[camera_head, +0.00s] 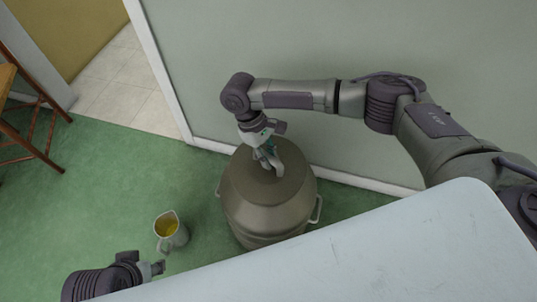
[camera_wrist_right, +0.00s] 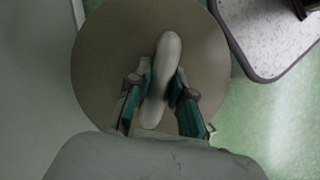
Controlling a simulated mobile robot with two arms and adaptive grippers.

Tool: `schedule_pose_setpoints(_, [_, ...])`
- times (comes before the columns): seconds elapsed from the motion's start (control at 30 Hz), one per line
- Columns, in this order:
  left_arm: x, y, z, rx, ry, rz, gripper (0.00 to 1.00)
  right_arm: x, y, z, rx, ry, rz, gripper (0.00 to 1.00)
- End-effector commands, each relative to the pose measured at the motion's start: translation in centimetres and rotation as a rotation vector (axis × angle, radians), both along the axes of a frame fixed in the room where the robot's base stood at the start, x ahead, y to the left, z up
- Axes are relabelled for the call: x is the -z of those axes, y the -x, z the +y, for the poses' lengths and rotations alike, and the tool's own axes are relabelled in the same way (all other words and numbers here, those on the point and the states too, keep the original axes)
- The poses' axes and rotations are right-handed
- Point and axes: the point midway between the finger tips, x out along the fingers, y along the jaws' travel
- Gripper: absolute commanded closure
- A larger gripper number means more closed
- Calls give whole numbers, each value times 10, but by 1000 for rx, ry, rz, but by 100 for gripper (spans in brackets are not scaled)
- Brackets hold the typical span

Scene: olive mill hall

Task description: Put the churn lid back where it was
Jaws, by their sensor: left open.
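The churn (camera_head: 265,205), a wide grey-brown metal can with side handles, stands upright on the green floor by the wall. The round churn lid (camera_head: 288,174) is at its top, under my right gripper (camera_head: 268,158); I see no gap below it. In the right wrist view the lid (camera_wrist_right: 105,60) fills the middle, with a pale bar handle (camera_wrist_right: 168,50) across it. The teal fingers of my right gripper (camera_wrist_right: 162,85) are closed on both sides of that handle. My left gripper (camera_head: 158,267) is open and empty at the lower left, beyond the table edge.
A pale jug (camera_head: 170,238) with yellow liquid stands on the floor left of the churn. A white tabletop (camera_head: 400,250) fills the lower right. A wooden chair (camera_head: 35,130) is at the far left, near a doorway. Green floor lies open between them.

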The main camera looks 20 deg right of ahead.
Motion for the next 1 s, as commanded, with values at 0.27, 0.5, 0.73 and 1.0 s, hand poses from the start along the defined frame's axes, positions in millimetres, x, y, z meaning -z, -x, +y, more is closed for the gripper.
schedule_pose_setpoints(0.27, [0, -1, 0, 0, 1, -4, 59, 0, 0, 0, 0, -1, -1, 50])
schedule_pose_setpoints(0.5, [0, -1, -1, 1, 2, -2, 59, -1, 0, 0, 0, 0, 0, 50])
schedule_pose_setpoints(0.73, [0, -1, -1, 0, 1, -2, 59, -31, -12, 8, 1, -2, -4, 50])
schedule_pose_setpoints(1.0, [0, -1, 0, 0, 1, -2, 59, -84, -29, 20, -1, -2, -2, 50])
